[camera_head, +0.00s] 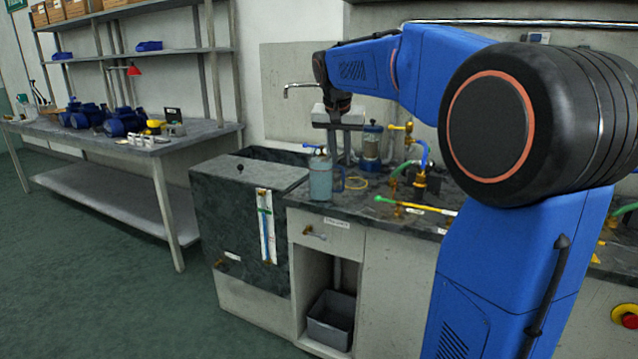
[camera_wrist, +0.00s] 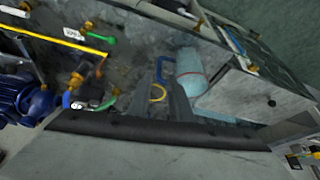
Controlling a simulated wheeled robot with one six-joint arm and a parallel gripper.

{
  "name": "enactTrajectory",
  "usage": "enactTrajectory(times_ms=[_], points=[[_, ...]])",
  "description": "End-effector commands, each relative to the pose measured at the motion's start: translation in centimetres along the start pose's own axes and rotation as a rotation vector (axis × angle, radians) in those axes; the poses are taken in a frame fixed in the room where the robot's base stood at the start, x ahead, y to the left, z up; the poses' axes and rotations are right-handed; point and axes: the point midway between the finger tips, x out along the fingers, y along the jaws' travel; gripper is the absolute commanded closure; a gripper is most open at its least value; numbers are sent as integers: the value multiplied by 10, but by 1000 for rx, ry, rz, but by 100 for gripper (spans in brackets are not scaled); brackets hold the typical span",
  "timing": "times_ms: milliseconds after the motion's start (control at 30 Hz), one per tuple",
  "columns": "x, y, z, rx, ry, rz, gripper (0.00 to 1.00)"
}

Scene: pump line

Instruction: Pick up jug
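The jug (camera_head: 320,180) is pale blue with a blue handle at its right side. It stands upright on the dark worktop, near the front edge. In the wrist view the jug (camera_wrist: 191,70) appears tilted by the camera angle, with its blue handle at its left. My gripper (camera_head: 341,148) hangs downward just behind and above the jug. In the wrist view its two grey fingers (camera_wrist: 163,82) stand apart with nothing held between them. The fingers are close to the handle, and I cannot tell whether they touch it.
A yellow ring (camera_head: 355,183) lies on the worktop right of the jug. Brass valves (camera_head: 420,185) and a green-yellow hose (camera_head: 415,206) lie farther right. A dark tank (camera_head: 232,200) is at the left.

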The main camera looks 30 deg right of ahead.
Motion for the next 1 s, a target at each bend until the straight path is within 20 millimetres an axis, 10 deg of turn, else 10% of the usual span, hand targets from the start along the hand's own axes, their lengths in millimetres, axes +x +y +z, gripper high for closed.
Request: enactTrajectory(times_ms=[1000], points=[[116, -2, 1, -1, -1, 0, 81]])
